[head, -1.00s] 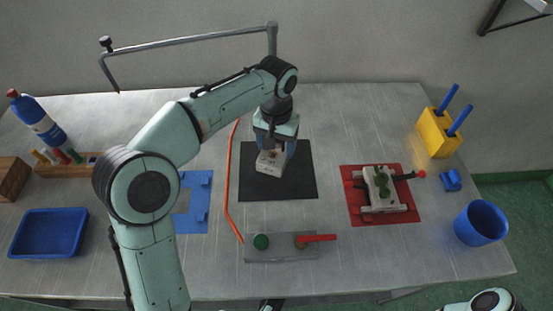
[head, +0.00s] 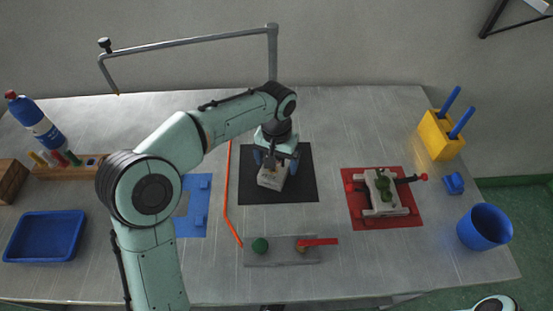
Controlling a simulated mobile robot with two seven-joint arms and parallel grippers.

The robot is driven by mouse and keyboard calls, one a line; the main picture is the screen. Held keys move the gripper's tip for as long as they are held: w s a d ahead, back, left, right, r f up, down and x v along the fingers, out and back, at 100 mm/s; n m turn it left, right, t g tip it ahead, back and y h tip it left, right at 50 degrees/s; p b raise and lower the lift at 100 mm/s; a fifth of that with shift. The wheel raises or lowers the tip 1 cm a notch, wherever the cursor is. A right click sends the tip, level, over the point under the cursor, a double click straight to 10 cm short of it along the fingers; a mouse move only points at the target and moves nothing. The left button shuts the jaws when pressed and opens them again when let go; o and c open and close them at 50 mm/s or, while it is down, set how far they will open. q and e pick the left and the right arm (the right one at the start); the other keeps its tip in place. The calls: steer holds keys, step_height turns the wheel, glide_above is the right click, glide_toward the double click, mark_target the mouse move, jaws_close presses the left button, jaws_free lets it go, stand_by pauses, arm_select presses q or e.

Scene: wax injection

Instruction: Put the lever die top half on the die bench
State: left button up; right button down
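The lever die top half appears to be the small light-grey block (head: 271,180) with dark marks on its face, over the black mat (head: 305,190) in the middle of the table. My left gripper (head: 275,164) points down from above, its blue fingers on either side of the block's upper part, and seems shut on it. Whether the block's underside touches the mat is hard to tell. No separate die bench can be told apart from the mats; the black mat is directly under the block. My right gripper is out of view.
A red mat (head: 411,216) at right bears a grey fixture (head: 383,207) with green pieces. A grey panel (head: 283,258) with a green knob and red lever lies in front. An orange cable (head: 229,205) runs left of the black mat. Blue bin (head: 484,227) stands far right.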

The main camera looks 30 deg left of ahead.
arm_select(q)
step_height(320, 180, up, 12)
steer(key=p, duration=0.3)
steer(key=shift+r, duration=0.2)
stand_by(0.7)
